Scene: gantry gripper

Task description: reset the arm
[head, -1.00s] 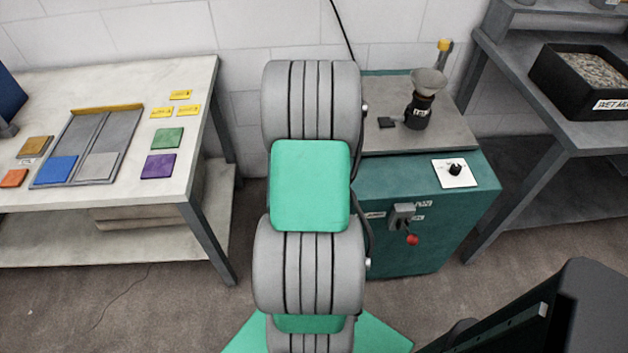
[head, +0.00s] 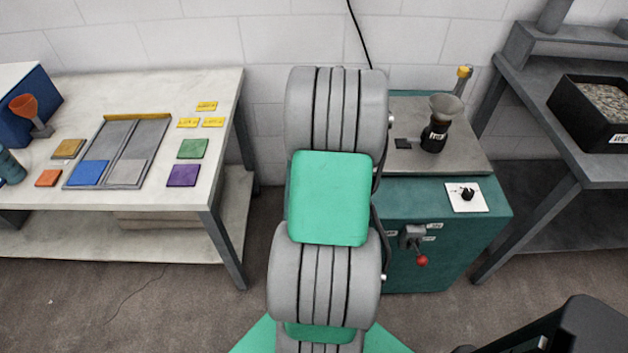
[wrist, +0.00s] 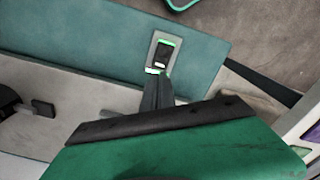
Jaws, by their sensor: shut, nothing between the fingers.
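My arm stands upright in the middle of the head view, grey ribbed joints with green links, in front of the teal cabinet (head: 455,250). My gripper is hidden behind the arm there. In the wrist view my gripper (wrist: 156,76) shows as dark, narrow fingers beyond the green wrist housing, shut with nothing visible between them. Its tips appear close to a grey-framed plate on a teal surface; I cannot tell whether they touch.
On the cabinet stand a dark grinder-like jar (head: 436,135) and a white plate with a black knob (head: 467,197). At left is a table (head: 215,150) with a grey tray (head: 140,130) and coloured tiles. At right, a bench holds a black bin (head: 570,112).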

